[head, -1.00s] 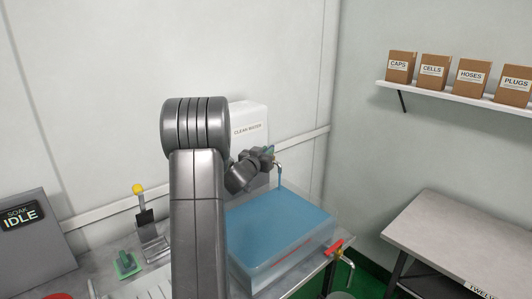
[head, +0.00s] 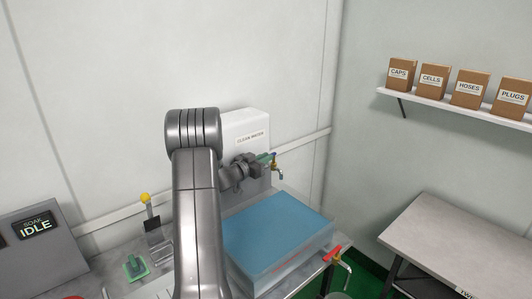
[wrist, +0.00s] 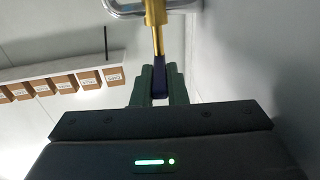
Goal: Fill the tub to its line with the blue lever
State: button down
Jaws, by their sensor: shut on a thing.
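A clear tub (head: 262,283) stands on the bench below the clean water tank (head: 243,130) and holds blue water (head: 275,226). A faint reddish line shows low on its front wall; I cannot read the water level against it exactly. The brass tap (head: 279,171) juts out over the tub, and no stream shows below its spout. My gripper (head: 268,158) is at the tap, its green fingers shut on the blue lever (head: 274,154). In the wrist view the blue lever (wrist: 159,78) sits between the fingertips (wrist: 158,88), below the brass stem (wrist: 156,38).
A red-handled drain tap (head: 332,254) sticks out at the tub's front right. A side table (head: 450,235) and a box shelf (head: 455,103) are right.

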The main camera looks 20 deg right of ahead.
jog(key=shift+w+r, duration=0.1)
jog(key=c, duration=1.4)
grip_release()
jog(key=shift+c, duration=0.2)
jog(key=shift+a, duration=0.1)
jog(key=b+v, duration=0.2)
jog(key=v, duration=1.1)
jog(key=shift+a, duration=0.4)
